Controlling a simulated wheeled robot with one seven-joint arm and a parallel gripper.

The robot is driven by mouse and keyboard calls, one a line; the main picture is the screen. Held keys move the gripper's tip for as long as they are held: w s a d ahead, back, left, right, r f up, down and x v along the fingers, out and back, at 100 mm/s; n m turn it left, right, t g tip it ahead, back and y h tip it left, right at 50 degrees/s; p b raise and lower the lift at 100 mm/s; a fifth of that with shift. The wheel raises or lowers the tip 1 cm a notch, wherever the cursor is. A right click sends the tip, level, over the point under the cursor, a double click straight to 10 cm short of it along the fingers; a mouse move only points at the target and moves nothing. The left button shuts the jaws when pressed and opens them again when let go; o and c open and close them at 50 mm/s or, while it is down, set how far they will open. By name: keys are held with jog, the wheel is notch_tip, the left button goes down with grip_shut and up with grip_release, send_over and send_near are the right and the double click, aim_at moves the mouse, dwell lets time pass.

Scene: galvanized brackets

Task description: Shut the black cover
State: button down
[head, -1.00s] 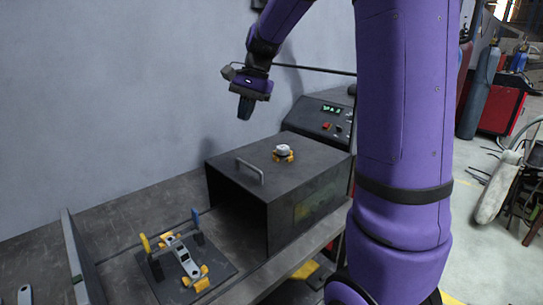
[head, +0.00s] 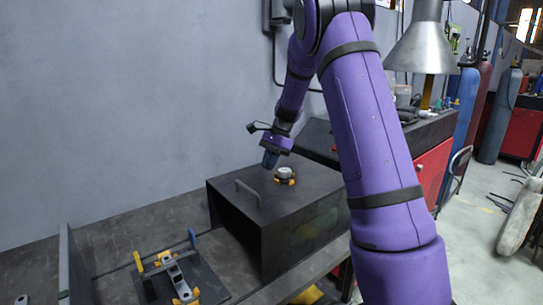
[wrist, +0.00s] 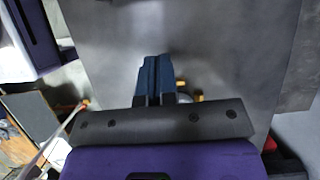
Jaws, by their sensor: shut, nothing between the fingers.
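The black cover (head: 290,225) is a dark box-shaped hood on the bench, open at its left end. A metal handle (head: 247,190) stands on its top near that open end. On top is also a small white and yellow fitting (head: 285,175). My gripper (head: 269,163) is shut and empty, pointing down just behind and left of that fitting, close to the cover's top; I cannot tell whether it touches. In the wrist view my shut fingers (wrist: 158,72) are over a grey surface, with yellow bits of the fitting partly hidden beside them.
A bracket in a fixture with blue and yellow clamps (head: 175,275) sits on the bench left of the cover's opening. An upright plate (head: 72,265) stands at far left. The grey wall is close behind. A red cabinet (head: 432,172) is at right.

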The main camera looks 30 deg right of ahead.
aim_at(252, 196)
jog(key=x, duration=0.5)
jog(key=shift+a, duration=0.1)
jog(key=shift+s+a+r, duration=0.1)
jog(key=shift+a+r, duration=0.05)
jog(key=shift+a, duration=0.45)
jog(key=shift+a+r, duration=0.2)
jog(key=shift+a, duration=0.35)
jog(key=shift+a+r, duration=0.1)
jog(key=shift+a, duration=0.65)
jog(key=shift+a, duration=0.1)
jog(key=shift+s+a, duration=0.1)
jog(key=shift+a, duration=0.1)
jog(key=s+a, duration=0.3)
jog(key=a, duration=3.9)
jog(key=shift+s, duration=0.2)
